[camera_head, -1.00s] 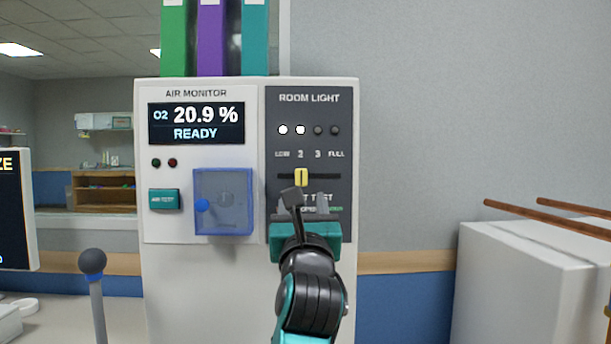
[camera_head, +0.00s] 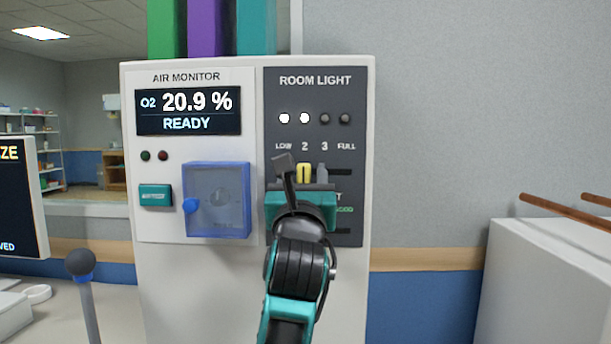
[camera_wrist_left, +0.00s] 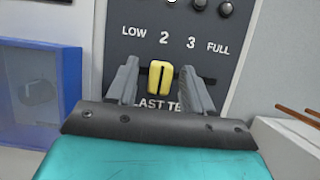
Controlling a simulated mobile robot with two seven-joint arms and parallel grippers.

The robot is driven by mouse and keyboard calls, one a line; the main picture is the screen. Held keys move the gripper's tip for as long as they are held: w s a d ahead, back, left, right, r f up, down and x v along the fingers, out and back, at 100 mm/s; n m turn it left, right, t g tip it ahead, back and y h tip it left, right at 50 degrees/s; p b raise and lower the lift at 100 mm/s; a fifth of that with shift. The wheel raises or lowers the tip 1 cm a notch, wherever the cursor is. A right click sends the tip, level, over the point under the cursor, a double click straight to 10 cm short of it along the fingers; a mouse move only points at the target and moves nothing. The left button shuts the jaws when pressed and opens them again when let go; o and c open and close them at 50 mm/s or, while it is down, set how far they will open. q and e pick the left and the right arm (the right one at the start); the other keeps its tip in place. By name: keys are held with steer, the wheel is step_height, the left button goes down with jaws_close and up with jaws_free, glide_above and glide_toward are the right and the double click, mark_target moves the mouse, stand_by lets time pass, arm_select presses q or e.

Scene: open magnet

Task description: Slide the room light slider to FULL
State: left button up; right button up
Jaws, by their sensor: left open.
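The room light slider has a yellow knob (camera_head: 304,173), which stands at the mark 2 on the dark ROOM LIGHT panel (camera_head: 315,96). Two of its lamps are lit white and two are dark. My left gripper (camera_head: 303,172) is in front of the panel with its fingers pointing at it. In the left wrist view the yellow knob (camera_wrist_left: 160,78) is between the two open grey fingers (camera_wrist_left: 160,85), with a gap on each side. The FULL mark is to the right of the knob. My right gripper does not show.
A blue translucent cover (camera_head: 217,200) and a green button (camera_head: 155,195) are on the panel to the left. A grey ball-topped lever (camera_head: 81,264) stands at the lower left. A white box (camera_head: 560,285) with brown rods is at the right.

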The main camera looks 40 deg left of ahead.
arm_select(q)
steer(key=shift+c, duration=0.2)
steer(key=shift+c, duration=0.7)
steer(key=c, duration=0.6)
steer(key=shift+c, duration=0.8)
jaws_close()
